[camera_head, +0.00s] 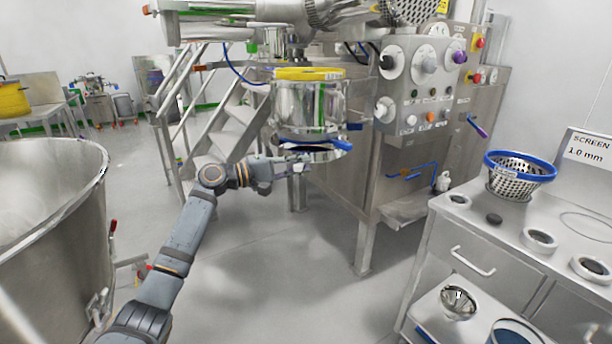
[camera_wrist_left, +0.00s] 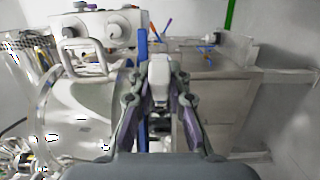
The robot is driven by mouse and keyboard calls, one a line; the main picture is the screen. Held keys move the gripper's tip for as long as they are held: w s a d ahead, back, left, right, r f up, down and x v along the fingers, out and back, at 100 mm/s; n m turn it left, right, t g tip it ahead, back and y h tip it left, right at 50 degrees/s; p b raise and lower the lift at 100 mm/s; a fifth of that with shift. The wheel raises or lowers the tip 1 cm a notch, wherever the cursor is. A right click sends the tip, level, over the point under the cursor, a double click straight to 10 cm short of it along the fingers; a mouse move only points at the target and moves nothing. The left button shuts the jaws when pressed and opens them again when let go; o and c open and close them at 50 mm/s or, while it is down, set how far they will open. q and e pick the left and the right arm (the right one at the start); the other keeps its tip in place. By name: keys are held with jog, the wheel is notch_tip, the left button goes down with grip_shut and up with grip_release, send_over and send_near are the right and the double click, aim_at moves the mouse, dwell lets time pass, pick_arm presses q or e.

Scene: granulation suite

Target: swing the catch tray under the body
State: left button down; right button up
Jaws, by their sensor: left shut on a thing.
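The steel cylindrical body (camera_head: 306,108) with a yellow ring on top hangs at the middle of the head view, in front of the machine. The catch tray (camera_head: 326,155), a shallow steel dish, shows just below it, beside blue parts at the body's lower edge. It is partly hidden, and I cannot tell how well it lines up with the body. My left gripper (camera_head: 290,166) is at the tray's near left side. In the left wrist view its fingers (camera_wrist_left: 159,88) are shut on a pale grip, the tray's handle (camera_wrist_left: 158,68). My right gripper is out of view.
A control panel (camera_head: 420,85) stands right of the body. A steel counter (camera_head: 470,215) at the right holds a blue-rimmed screen basket (camera_head: 518,172). A large steel vessel (camera_head: 50,230) is at the left, and steps (camera_head: 225,130) rise behind. The floor between is clear.

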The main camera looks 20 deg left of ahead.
pick_arm(q)
jog(key=shift+a, duration=0.2)
jog(key=c, duration=1.3)
grip_release()
jog(key=shift+w, duration=0.1)
jog(key=v, duration=1.2)
